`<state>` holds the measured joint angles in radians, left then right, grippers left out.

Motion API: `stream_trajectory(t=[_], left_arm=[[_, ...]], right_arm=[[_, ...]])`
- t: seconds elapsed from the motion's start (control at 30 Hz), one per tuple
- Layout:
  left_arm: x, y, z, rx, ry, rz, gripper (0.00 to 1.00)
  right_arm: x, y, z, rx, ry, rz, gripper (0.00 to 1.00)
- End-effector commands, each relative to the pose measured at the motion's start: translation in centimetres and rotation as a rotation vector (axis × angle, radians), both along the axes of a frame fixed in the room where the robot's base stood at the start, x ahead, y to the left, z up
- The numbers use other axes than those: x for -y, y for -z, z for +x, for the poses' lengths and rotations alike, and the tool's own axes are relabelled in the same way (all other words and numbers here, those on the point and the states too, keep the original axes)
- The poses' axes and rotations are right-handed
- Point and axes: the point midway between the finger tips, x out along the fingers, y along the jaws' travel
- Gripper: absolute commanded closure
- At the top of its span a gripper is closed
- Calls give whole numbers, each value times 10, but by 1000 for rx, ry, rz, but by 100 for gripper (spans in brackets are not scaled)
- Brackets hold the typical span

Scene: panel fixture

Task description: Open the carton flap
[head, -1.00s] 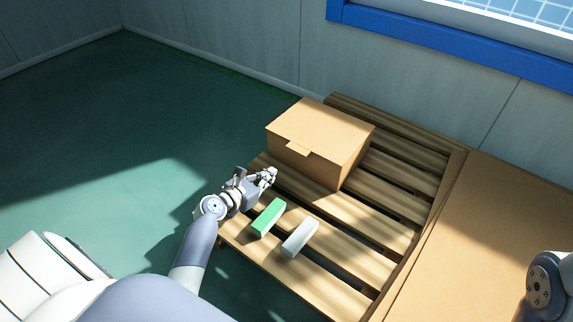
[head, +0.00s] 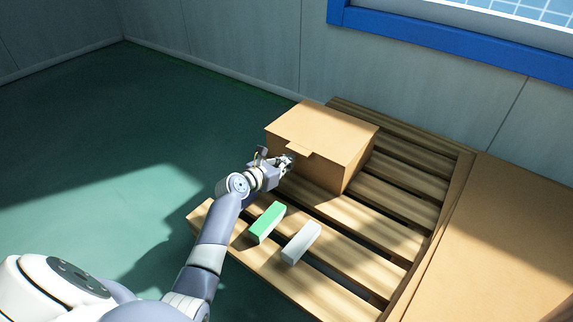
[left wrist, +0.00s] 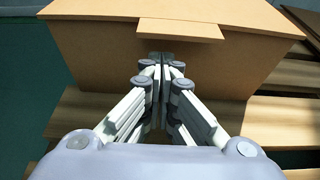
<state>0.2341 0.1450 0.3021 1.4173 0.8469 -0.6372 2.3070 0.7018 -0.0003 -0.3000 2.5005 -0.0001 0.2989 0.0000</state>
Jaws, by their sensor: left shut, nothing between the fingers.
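The brown carton (head: 338,165) stands on the wooden pallet, and its top flap (head: 318,126) lies closed. A small tab (head: 299,149) sticks out from the flap's front edge. In the left wrist view the tab (left wrist: 180,29) is just beyond and above my fingertips, and the carton's front face (left wrist: 95,58) fills the space behind them. My left gripper (head: 289,160) is shut and empty, close in front of the carton's front face, just below the tab. It also shows in the left wrist view (left wrist: 161,60). I cannot tell whether the fingertips touch the carton. My right gripper is not in view.
A green block (head: 267,222) and a pale grey block (head: 301,242) lie on the pallet (head: 345,248) in front of the carton. A large brown surface (head: 510,240) is at the right. The wall (head: 240,50) is behind; open green floor (head: 95,160) is at the left.

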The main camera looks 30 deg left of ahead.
Motion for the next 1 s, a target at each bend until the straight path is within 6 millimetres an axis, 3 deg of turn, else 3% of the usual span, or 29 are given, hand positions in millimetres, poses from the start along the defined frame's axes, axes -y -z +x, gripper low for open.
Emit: stream_trajectory(t=[0.2,0.57,0.9,1.0], left_arm=[[0,-12,-1,-1,-1,0,100],[0,-13,-1,-2,-1,1,100],[2,-24,-1,-22,-2,2,100],[4,-30,-2,-36,-1,3,100]], right_arm=[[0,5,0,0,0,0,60],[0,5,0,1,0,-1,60],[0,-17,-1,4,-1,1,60],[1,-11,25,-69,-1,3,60]])
